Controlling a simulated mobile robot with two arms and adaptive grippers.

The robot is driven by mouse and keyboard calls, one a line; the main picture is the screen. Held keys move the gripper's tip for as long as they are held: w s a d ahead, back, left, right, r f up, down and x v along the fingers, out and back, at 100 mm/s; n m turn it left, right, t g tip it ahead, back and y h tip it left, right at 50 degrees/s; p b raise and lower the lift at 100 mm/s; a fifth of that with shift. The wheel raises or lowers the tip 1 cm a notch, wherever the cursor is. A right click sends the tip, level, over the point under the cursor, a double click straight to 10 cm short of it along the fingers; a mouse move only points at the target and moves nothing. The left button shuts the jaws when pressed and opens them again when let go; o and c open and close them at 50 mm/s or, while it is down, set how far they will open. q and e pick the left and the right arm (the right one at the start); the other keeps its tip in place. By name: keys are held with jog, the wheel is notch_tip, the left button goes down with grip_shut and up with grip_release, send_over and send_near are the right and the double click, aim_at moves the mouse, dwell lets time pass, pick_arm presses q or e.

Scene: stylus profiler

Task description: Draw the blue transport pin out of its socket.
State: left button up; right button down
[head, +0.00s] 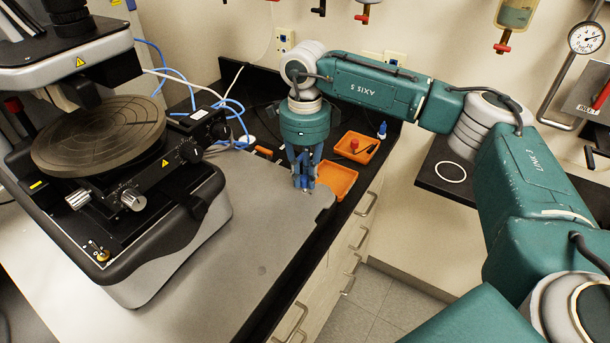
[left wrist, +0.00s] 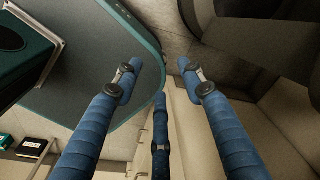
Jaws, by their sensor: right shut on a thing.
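My right gripper (head: 304,186) points straight down in the head view, low over the far right corner of the grey slab. Its blue fingers are closed together on something small. Taken to be the blue transport pin, it is mostly hidden by the fingers, and blue on blue is hard to separate. I cannot tell whether it is still in a socket; no socket shows clearly there. My left gripper (left wrist: 157,82) shows only in the left wrist view, its blue fingers spread apart with nothing between them.
The stylus profiler with its round stage (head: 98,135) stands at the left. Orange trays (head: 338,180) lie close beside the right gripper, the farther one (head: 350,155) holding small items. A small blue-capped bottle (head: 382,131) stands behind. The grey slab (head: 235,235) is bare in front.

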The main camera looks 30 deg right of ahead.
aim_at(305, 178)
jog(key=shift+r+p, duration=0.95)
jog(key=shift+r, duration=0.9)
jog(key=shift+r+p, duration=1.45)
jog(key=shift+r, duration=1.1)
jog(key=shift+f, duration=0.1)
